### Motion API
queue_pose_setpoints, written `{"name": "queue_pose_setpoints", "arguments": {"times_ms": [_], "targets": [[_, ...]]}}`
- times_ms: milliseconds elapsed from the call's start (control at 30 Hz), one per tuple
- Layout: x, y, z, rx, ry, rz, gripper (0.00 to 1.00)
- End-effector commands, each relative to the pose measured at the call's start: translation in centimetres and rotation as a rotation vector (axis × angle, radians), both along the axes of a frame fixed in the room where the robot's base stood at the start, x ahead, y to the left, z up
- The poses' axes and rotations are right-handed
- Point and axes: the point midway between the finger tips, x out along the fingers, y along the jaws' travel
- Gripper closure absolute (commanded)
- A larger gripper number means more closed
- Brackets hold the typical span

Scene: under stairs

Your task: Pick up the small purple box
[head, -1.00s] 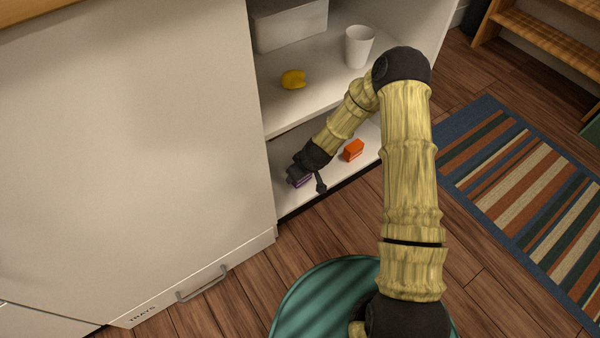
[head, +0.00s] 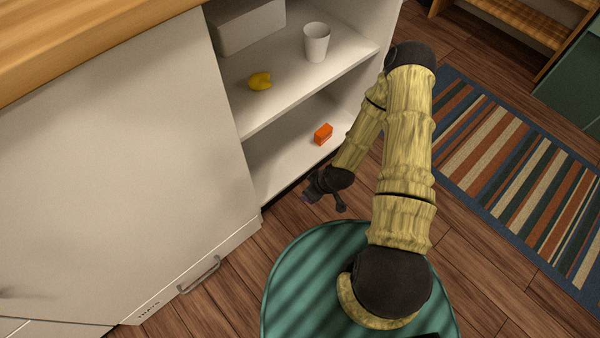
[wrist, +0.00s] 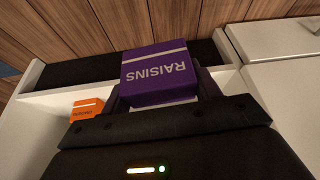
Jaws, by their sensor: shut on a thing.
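The small purple box (wrist: 158,73), with "RAISINS" printed on it and a white band, is between the fingers of my gripper (wrist: 160,92) in the wrist view. My gripper is shut on it. In the head view my gripper (head: 322,196) is in front of the cabinet's lower shelf, out over the wood floor. The box is mostly hidden by the gripper there, with only a small dark purple bit (head: 306,198) showing.
An orange box (head: 323,134) stands on the lower shelf (head: 285,163). The upper shelf holds a yellow object (head: 260,81), a white cup (head: 316,42) and a grey-white bin (head: 247,24). A striped rug (head: 510,170) lies at right.

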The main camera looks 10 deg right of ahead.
Motion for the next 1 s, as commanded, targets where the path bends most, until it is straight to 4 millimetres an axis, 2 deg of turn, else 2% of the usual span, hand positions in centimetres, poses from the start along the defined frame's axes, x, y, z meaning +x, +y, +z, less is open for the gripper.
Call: {"name": "queue_pose_setpoints", "arguments": {"times_ms": [133, 633, 667, 867, 1000], "targets": [[-0.84, -0.68, 0.04, 0.001, 0.001, -0.001, 0.61], [-0.87, -0.76, -0.05, 0.0, 0.0, 0.0, 0.61], [-0.87, -0.76, -0.04, 0.0, 0.0, 0.0, 0.41], [-0.87, -0.76, -0.04, 0.0, 0.0, 0.0, 0.8], [-0.55, -1.01, 0.64, -0.001, -0.002, -0.011, 0.8]]}}
